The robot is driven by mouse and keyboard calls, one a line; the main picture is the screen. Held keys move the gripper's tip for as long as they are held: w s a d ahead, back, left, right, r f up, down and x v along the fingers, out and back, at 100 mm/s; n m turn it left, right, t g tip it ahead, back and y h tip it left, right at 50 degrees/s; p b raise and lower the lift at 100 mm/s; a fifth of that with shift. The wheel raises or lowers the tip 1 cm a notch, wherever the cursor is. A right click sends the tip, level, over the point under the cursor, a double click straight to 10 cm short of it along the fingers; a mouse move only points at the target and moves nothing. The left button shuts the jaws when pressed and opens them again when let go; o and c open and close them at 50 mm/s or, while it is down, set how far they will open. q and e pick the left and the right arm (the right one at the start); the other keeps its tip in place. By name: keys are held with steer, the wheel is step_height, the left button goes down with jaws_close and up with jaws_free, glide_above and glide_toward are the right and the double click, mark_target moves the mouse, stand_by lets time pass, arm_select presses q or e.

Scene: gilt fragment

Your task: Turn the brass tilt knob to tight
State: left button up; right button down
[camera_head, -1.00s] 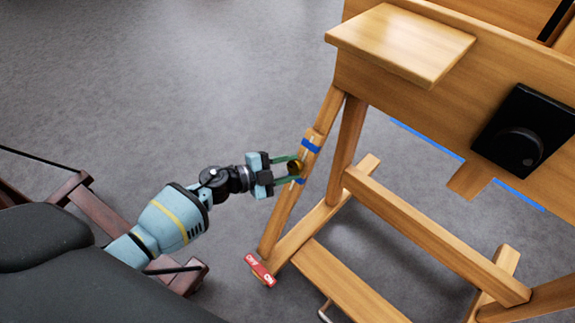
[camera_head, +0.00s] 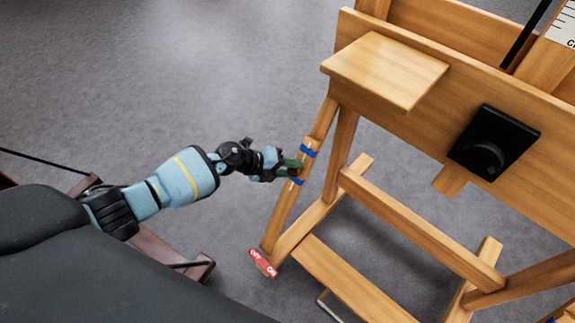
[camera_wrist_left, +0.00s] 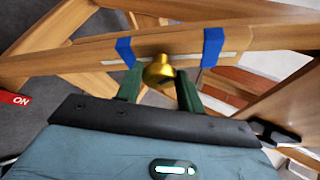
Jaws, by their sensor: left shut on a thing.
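The brass tilt knob (camera_wrist_left: 158,72) sits on the slanted wooden leg of the easel (camera_head: 303,170), over a pale strip between two blue bands. In the left wrist view it lies between the green fingers of my left gripper (camera_wrist_left: 160,88), which is shut on it. In the head view my left gripper (camera_head: 292,168) reaches the leg from the left and mostly hides the knob. My right gripper is in neither current view.
A red ON/OFF label (camera_head: 262,264) is at the foot of the leg. A wooden shelf (camera_head: 385,68) and a black box with a round dial (camera_head: 493,142) are on the easel's front. Crossbars (camera_head: 420,228) run below.

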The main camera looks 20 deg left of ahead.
arm_select(q)
steer(key=shift+w+r+m+y+p, duration=0.1)
steer(key=shift+r+m+y+p, duration=0.35)
steer(key=shift+m+p, duration=0.35)
steer(key=m+y+p, duration=0.1)
steer(key=m+p, duration=0.1)
steer(key=p, duration=0.1)
steer(key=shift+d+f+m+g+y, duration=0.1)
steer(key=shift+m+g+y, duration=0.2)
steer(key=shift+g, duration=0.1)
steer(key=shift+d+f+m+y+p, duration=0.1)
steer(key=shift+m+y+p, duration=0.35)
steer(key=shift+m+p, duration=0.35)
steer(key=o, duration=1)
steer(key=shift+f, duration=0.1)
